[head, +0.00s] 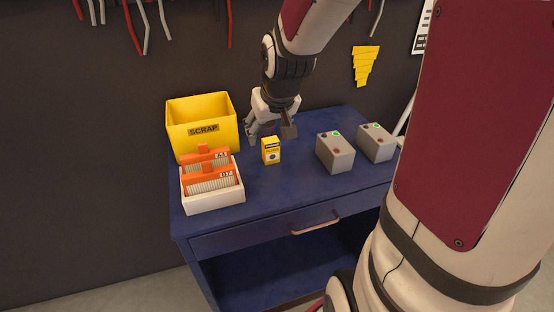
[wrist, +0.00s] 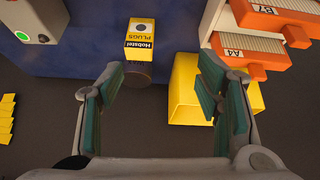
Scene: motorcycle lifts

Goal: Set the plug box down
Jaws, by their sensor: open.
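The plug box (head: 271,151), small and yellow with a dark label, stands upright on the blue cart top (head: 285,185), near the middle. In the wrist view the plug box (wrist: 140,40) shows its "Hobstel PLUGS" label upside down. My gripper (head: 270,134) is open, behind and above the box in the head view. In the wrist view my gripper (wrist: 161,75) has its fingers wide apart, with nothing held between them. The box lies beyond the left fingertip there, with a visible gap. A dark round piece shows beside the box; I cannot tell what it is.
A yellow SCRAP bin (head: 203,127) stands at the back left. A white tray (head: 214,201) with orange-tabbed cards is in front of it. Two grey boxes with buttons, one nearer (head: 335,155) and one farther (head: 376,143), stand to the right. The cart top's front middle is clear.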

